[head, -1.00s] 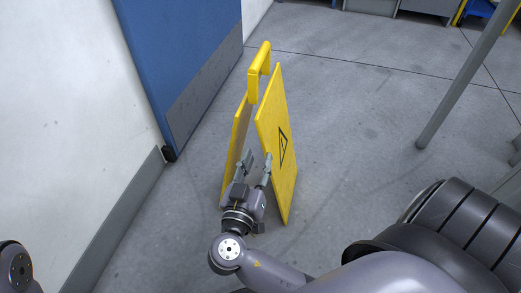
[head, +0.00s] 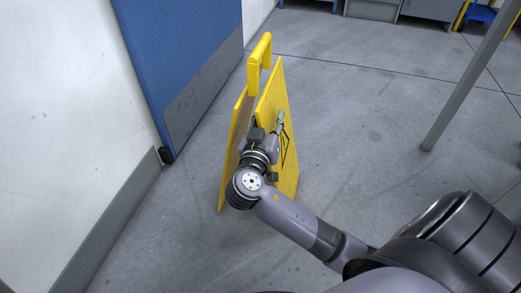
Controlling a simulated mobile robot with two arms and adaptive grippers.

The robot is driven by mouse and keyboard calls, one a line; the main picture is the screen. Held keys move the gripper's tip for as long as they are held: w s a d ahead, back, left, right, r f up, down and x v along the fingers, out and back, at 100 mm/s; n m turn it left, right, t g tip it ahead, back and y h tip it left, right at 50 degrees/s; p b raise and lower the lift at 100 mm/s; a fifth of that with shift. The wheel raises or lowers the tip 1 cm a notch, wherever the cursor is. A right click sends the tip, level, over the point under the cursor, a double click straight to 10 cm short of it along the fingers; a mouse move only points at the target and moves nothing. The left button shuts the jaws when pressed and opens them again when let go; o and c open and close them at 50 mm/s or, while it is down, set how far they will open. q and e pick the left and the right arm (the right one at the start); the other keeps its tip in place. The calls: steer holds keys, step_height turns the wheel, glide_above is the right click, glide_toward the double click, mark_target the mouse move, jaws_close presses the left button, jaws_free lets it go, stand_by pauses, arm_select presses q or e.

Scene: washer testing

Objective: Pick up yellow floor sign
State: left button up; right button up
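The yellow floor sign (head: 271,88) stands on the floor as a tent of two panels, with a yellow handle (head: 260,50) at the top. A black-outlined mark shows on its right panel. My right gripper (head: 268,124) is at the sign's near edge, well below the handle. One finger lies outside the right panel, over its marked face. The other finger is mostly hidden, seemingly between the two panels. The fingers look spread apart, with the right panel's edge between them; contact is unclear. My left gripper is not in view.
A blue door (head: 190,65) and a white wall (head: 60,120) stand to the left of the sign. A grey post (head: 465,85) rises at the right. Grey cabinets (head: 372,9) stand at the back. The floor around the sign is clear.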

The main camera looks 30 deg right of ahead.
steer(key=shift+c, duration=0.6)
jaws_close()
stand_by(0.4)
steer(key=shift+r, duration=0.15)
